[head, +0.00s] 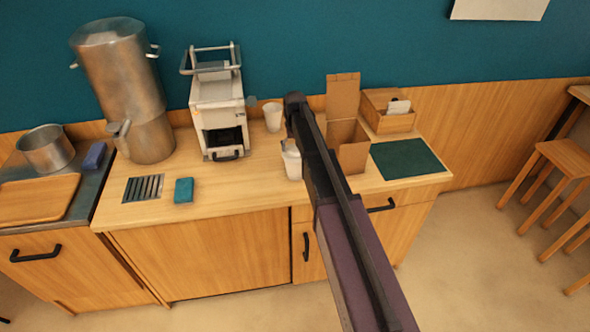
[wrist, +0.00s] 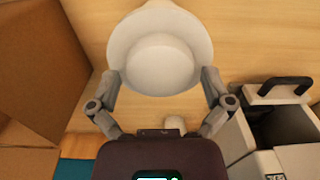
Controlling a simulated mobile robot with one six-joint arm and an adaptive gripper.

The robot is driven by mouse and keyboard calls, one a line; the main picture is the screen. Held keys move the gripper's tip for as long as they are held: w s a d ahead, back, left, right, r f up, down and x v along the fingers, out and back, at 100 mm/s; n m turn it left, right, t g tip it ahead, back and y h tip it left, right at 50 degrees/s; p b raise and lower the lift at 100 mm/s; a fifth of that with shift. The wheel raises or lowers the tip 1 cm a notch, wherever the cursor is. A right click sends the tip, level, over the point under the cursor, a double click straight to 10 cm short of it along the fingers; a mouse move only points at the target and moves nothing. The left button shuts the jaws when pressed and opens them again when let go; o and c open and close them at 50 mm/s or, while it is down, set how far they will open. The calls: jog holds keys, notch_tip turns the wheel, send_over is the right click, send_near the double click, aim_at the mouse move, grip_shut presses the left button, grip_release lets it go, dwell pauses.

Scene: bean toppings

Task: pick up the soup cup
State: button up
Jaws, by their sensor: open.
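A white, round, lidded container that looks like the soup cup (wrist: 160,50) is large in the wrist view, seen from above. It appears to be the white container (head: 291,163) standing on the wooden counter in the head view, partly covered by my arm. My gripper (wrist: 162,77) is open, with one finger on each side of the near part of the container. I cannot tell whether the fingers touch it. In the head view my dark arm hides the fingers.
An open cardboard box (head: 347,150) stands close on the right, and a white machine (head: 218,110) on the left. A white cup (head: 273,117) stands behind near the wall. A blue sponge-like block (head: 184,190) and a green mat (head: 408,158) lie on the counter (head: 240,185).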

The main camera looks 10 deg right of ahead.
dwell(0.6)
jog(key=c, duration=0.7)
